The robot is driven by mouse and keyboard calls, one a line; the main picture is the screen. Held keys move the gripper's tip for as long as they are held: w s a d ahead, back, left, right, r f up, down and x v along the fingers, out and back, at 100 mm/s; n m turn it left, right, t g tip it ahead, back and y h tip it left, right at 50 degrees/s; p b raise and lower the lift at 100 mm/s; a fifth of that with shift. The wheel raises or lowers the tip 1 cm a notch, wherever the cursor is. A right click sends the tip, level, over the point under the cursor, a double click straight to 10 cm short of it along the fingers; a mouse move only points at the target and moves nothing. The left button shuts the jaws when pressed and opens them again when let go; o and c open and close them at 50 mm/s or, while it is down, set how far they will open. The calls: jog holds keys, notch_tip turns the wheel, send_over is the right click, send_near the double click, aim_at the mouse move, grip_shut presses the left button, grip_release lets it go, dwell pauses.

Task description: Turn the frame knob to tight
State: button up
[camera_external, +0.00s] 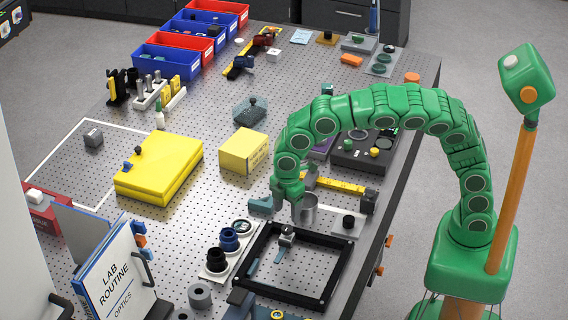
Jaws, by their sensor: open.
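A black square frame (261,262) lies on the perforated table near the front. A small grey metal fitting (287,233) sits on its rear bar, towards the left; it may be the frame knob, but its setting is too small to read. My gripper (277,208) is open, fingers pointing down, just behind the frame's rear bar and above the fitting in the picture. It appears empty and apart from the fitting, though the depth is hard to judge.
A white holder with dark blue and black round parts (228,240) stands left of the frame. A yellow box (244,151), a yellow case (160,170) and a yellow bar (338,186) lie behind. A white binder (116,275) stands front left.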

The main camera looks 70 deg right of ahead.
aim_at(287, 227)
jog(key=shift+f, duration=3.2)
jog(key=c, duration=1)
jog(key=shift+c, duration=0.2)
